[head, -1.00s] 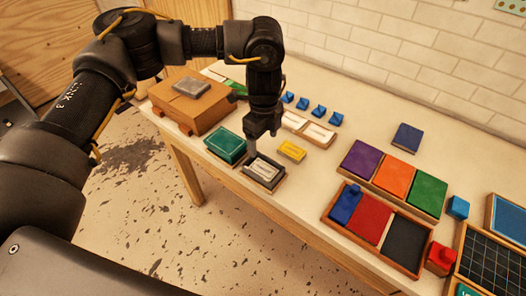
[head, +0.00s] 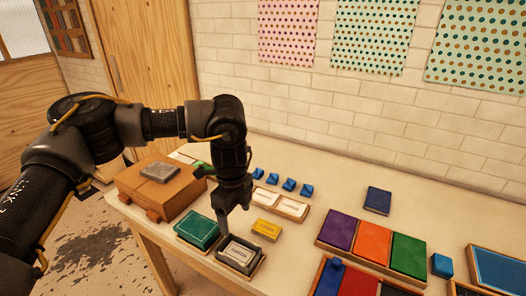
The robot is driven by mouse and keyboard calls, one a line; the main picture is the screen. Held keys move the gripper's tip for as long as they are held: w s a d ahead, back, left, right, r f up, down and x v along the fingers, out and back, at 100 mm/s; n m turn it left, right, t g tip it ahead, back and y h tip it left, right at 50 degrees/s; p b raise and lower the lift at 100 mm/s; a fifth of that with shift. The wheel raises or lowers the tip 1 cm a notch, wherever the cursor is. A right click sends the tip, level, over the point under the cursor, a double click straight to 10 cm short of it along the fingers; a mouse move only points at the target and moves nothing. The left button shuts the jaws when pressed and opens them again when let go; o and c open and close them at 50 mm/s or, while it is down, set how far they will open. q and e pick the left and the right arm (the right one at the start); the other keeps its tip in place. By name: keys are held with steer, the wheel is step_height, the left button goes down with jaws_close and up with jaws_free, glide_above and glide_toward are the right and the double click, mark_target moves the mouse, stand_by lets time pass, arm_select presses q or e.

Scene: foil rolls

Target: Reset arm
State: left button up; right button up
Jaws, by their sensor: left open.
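My left arm comes in from the left, and my left gripper (head: 226,234) points down over the front left part of the table. Its jaws are open and look empty. The fingertips are by the left edge of a small dark tray (head: 224,262) that holds a grey and white block (head: 240,252). I cannot tell whether they touch it. A green box (head: 197,230) is just left of the fingers. My right gripper is not in view.
A brown box (head: 160,190) with a grey block on top stands at left. A yellow block (head: 266,229), several small blue pieces (head: 289,184) and a tray of colour pads (head: 373,241) lie to the right. The table's back right is mostly clear before a brick wall.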

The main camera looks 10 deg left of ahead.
arm_select(q)
steer(key=s+d+f+m+h, duration=0.2)
steer(key=s+d+f+h, duration=0.15)
steer(key=d+f, duration=0.4)
steer(key=s+d+r+n+t+h, duration=0.1)
steer(key=s+d+h, duration=0.3)
steer(key=d, duration=0.5)
steer(key=s+d+r+n+t+h, duration=0.1)
steer(key=s+d+h, duration=0.4)
steer(key=d, duration=0.4)
steer(key=a+f+n+t+y, duration=0.4)
steer(key=a+n, duration=0.3)
steer(key=a, duration=0.2)
steer(key=a+f+n+t+y, duration=0.3)
steer(key=a+f+n, duration=0.1)
steer(key=a+n, duration=0.5)
steer(key=s+a+f+n+g+y, duration=0.25)
steer(key=s+a+f, duration=0.25)
steer(key=s+a, duration=0.4)
steer(key=s+a+f+n+g+y, duration=0.2)
steer(key=s+a+f+g+y, duration=0.15)
steer(key=s+a, duration=0.55)
step_height(320, 180, down, 28)
steer(key=s+a+f+g+b, duration=0.1)
steer(key=s+a+f+g, duration=0.1)
steer(key=s+f, duration=1.4)
steer(key=shift+s+a, duration=0.5)
steer(key=shift+a, duration=0.1)
